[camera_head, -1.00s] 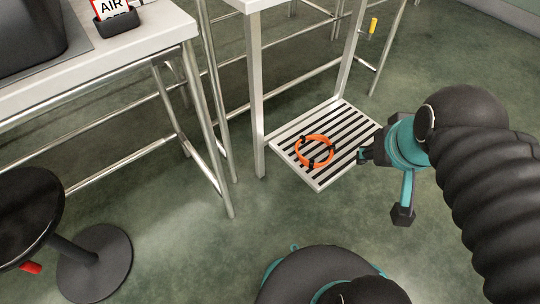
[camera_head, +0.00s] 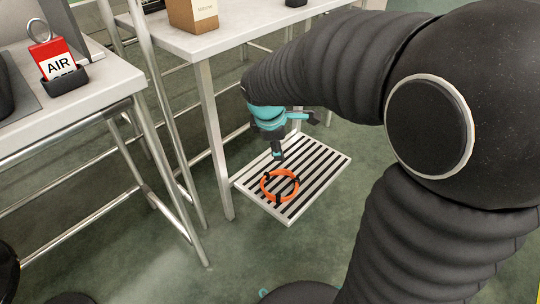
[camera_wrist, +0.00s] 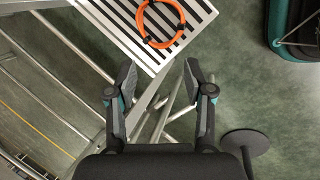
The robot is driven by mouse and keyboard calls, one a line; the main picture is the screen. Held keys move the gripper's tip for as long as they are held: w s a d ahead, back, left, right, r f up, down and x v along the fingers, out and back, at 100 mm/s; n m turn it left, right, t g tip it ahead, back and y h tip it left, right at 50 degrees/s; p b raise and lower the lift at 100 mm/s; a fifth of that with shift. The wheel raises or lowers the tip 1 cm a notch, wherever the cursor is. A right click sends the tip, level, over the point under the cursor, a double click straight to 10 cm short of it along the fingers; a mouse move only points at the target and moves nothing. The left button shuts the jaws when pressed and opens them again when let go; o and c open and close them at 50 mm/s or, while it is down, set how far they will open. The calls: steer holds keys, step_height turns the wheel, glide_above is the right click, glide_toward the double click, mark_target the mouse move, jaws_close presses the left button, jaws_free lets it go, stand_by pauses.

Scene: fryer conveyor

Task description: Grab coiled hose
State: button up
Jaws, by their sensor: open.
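The orange coiled hose (camera_head: 266,188) with dark ties lies flat on a low slatted shelf (camera_head: 327,167) under a steel table. In the wrist view the hose (camera_wrist: 147,33) lies at the top centre, beyond my fingertips. My gripper (camera_head: 278,155) is over the shelf, just behind the hose in the head view, and does not touch it. In the wrist view my gripper (camera_wrist: 158,72) is open and empty, its two fingers wide apart. In the head view its fingers are small and partly hidden.
A table leg (camera_head: 214,140) stands at the shelf's left. A tabletop (camera_head: 225,38) with a brown box (camera_head: 192,14) is above and behind. Another table (camera_head: 105,82) at left holds a red AIR tag (camera_head: 56,62). Open green floor (camera_head: 170,262) lies in front.

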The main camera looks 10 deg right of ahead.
steer(key=w+a+f+n+h, duration=0.1)
steer(key=w+a+f+n, duration=0.2)
steer(key=w+f+n, duration=0.3)
steer(key=w+a+f+n, duration=0.2)
steer(key=w+f+n, duration=0.2)
steer(key=f, duration=0.4)
steer(key=b, duration=0.2)
glide_above(267, 175)
steer(key=s+a, duration=0.2)
steer(key=shift+g, duration=0.4)
step_height(267, 175, down, 7)
steer(key=shift+f, duration=0.15)
steer(key=shift+w+b+x, duration=0.2)
steer(key=shift+b+x, duration=0.65)
steer(key=shift+x, duration=2.05)
steer(key=shift+a, duration=0.1)
jaws_close()
